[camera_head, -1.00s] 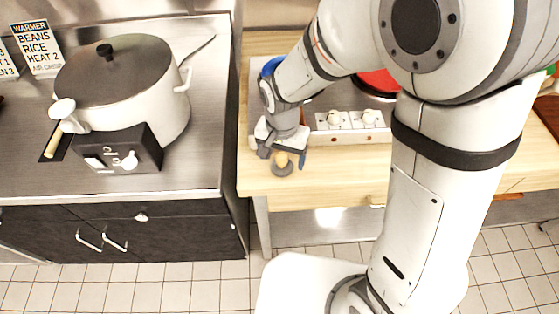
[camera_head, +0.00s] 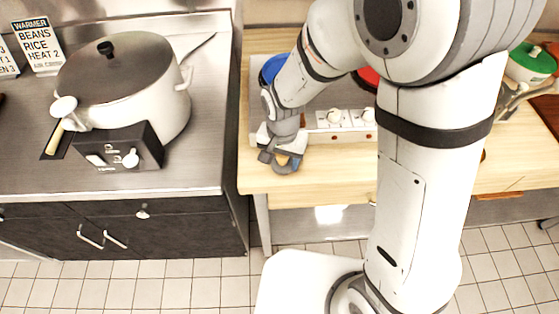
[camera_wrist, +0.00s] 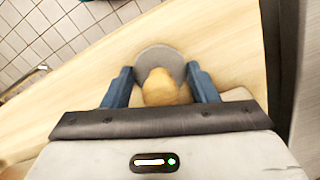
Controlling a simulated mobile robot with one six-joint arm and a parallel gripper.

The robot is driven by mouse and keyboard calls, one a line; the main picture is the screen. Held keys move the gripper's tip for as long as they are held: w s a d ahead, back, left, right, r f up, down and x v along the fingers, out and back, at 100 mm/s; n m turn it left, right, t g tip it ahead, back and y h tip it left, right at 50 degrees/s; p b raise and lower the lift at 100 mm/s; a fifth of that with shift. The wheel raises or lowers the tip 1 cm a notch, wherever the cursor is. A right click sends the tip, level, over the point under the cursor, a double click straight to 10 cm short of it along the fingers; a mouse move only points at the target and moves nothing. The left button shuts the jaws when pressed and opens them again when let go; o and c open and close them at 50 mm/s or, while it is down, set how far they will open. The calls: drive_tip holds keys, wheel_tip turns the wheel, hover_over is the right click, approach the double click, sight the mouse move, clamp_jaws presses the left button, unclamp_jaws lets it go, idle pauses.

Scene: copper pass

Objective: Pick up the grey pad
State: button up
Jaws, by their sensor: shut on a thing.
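The grey pad (camera_wrist: 158,57) is a round grey disc with a tan knob on top. It also shows in the head view (camera_head: 289,168), partly hidden by my gripper, near the front edge of the wooden table (camera_head: 330,186). My gripper (camera_head: 281,160) is over the pad, pointing down. In the wrist view the blue fingers of my gripper (camera_wrist: 161,88) are on either side of the tan knob, shut on it. Whether the pad touches the table I cannot tell.
A white appliance with knobs (camera_head: 346,122) stands just behind my gripper, with blue and red round things on it. A big lidded pot (camera_head: 150,103) is on the steel counter at left. A green-lidded pot (camera_head: 533,60) is far right. Bare wood lies at the table's front.

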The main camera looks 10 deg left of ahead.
drive_tip(key=shift+c, duration=0.4)
drive_tip(key=shift+r, duration=0.1)
drive_tip(key=shift+r, duration=0.55)
wheel_tip(320, 180, up, 17)
drive_tip(key=shift+b, duration=0.3)
drive_tip(key=shift+f, duration=0.1)
drive_tip(key=o, duration=0.4)
drive_tip(key=c, duration=0.3)
